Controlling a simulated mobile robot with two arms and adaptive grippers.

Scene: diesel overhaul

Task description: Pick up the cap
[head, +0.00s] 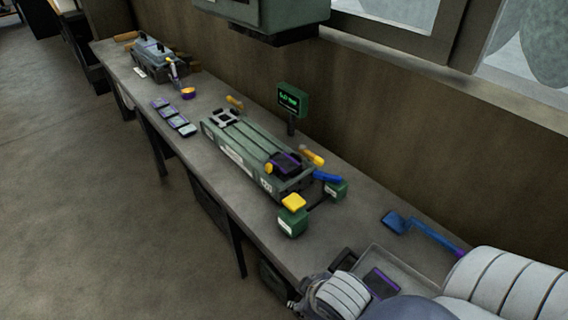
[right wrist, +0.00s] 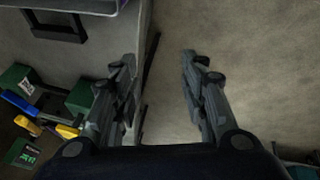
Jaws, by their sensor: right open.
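I cannot tell for sure which piece is the cap. A dark piece with purple edges (head: 383,283) lies in a shallow grey tray (head: 408,266) at the lower right of the head view. Several similar dark pieces (head: 173,117) lie in a row near the bench's front edge farther off. Another dark purple piece (head: 286,162) is on the near end of the long green fixture (head: 240,145). My right gripper (right wrist: 158,58) is open and empty in the right wrist view, above the bench's front edge and the floor. My left gripper is not in view.
A blue tool (head: 420,230) lies near the wall. A black frame (right wrist: 55,28) is beside the tray. Floor left is clear.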

